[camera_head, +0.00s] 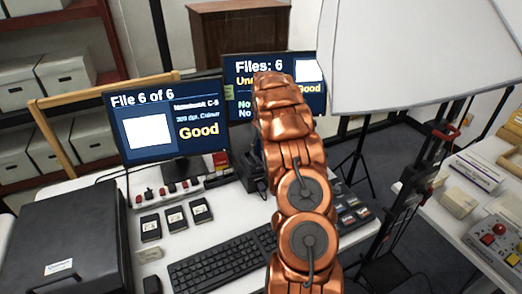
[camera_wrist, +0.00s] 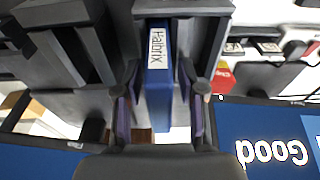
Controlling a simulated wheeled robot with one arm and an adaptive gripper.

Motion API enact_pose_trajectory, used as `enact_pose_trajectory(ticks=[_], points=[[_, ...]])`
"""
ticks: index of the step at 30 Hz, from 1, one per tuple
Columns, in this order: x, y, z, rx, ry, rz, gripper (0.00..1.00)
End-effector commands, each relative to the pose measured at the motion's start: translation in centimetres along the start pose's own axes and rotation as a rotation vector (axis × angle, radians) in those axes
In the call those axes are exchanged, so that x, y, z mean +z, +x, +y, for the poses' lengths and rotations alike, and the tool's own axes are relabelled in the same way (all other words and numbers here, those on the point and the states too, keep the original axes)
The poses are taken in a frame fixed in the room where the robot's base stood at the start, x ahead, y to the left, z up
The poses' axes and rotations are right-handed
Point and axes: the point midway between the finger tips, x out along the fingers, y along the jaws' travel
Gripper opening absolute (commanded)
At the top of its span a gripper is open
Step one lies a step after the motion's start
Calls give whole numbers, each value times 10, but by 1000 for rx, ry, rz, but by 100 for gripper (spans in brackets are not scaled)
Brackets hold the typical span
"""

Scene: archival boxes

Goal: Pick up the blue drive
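The blue drive (camera_wrist: 159,98) is in the wrist view, upright with a white label reading "Halbrix". Its upper part in the picture lies in a dark grey dock or holder (camera_wrist: 120,62). My gripper (camera_wrist: 158,84) is open, with one finger on each side of the blue drive. A narrow gap shows between each finger and the drive, so the fingers look apart from it. In the head view my copper arm covers the gripper and most of the drive; part of a dark dock (camera_head: 246,168) shows left of the arm.
Two monitors (camera_head: 167,118) stand at the back of the white desk. A keyboard (camera_head: 222,262), several small dark drives (camera_head: 176,217), a power strip (camera_head: 166,192) and a large black case (camera_head: 68,245) crowd the desk. A white panel (camera_head: 415,50) hangs at upper right.

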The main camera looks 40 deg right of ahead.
Motion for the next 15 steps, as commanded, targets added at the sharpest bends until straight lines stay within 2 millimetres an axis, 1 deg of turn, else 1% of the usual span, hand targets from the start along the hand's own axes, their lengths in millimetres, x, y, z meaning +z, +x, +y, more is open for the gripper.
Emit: enact_pose_trajectory(ticks=[1, 2, 10, 15], points=[[0, 0, 0, 0, 0, 0, 31], [0, 0, 0, 0, 0, 0, 28], [0, 0, 0, 0, 0, 0, 0], [0, 0, 0, 0, 0, 0, 0]])
